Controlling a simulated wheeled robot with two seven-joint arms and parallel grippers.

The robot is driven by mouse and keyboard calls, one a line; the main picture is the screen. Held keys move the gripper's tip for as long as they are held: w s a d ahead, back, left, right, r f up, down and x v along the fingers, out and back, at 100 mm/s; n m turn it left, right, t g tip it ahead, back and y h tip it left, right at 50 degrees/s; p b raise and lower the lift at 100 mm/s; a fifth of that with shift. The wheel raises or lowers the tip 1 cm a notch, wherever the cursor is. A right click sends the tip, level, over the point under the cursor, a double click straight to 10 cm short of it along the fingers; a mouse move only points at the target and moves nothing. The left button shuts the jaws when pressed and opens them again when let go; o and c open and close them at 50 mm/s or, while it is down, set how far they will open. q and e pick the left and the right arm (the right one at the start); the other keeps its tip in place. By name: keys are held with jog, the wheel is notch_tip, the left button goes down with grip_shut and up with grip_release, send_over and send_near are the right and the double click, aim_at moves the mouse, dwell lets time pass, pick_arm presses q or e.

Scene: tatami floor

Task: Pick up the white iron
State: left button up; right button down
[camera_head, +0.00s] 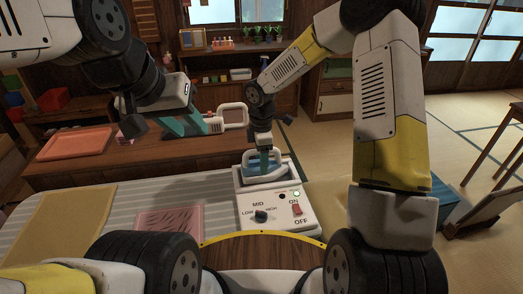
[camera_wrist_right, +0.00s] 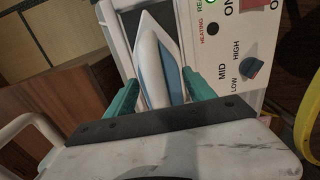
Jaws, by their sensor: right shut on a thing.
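The white iron (camera_head: 266,178) has a blue part and sits over the holder of the control unit (camera_head: 281,212). My right gripper (camera_head: 264,160) comes down from above and is shut on the iron. In the right wrist view the iron (camera_wrist_right: 156,60) lies between the teal fingers of my right gripper (camera_wrist_right: 158,92), its pointed end away from the wrist. I cannot tell whether the iron is clear of the holder. My left gripper (camera_head: 188,126) hangs over the brown table at the left, away from the iron; its finger gap is not clear.
The control unit has a knob and a red switch (camera_head: 296,209), with a green light on. A striped board (camera_head: 100,210) carries a yellow cloth (camera_head: 55,225) and a pink cloth (camera_head: 170,221). An orange tray (camera_head: 75,144) lies on the brown table.

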jog(key=shift+r, duration=1.2)
jog(key=shift+s+a+r, duration=0.25)
jog(key=shift+a+r, duration=0.1)
jog(key=shift+r, duration=0.3)
jog(key=s+a+r, duration=0.1)
jog(key=s+a, duration=0.7)
jog(key=a, duration=0.4)
jog(key=shift+s+a+r, duration=0.15)
jog(key=shift+s+a, duration=0.1)
jog(key=shift+s, duration=0.1)
jog(key=c, duration=1)
grip_release()
jog(key=shift+c, duration=0.2)
grip_shut()
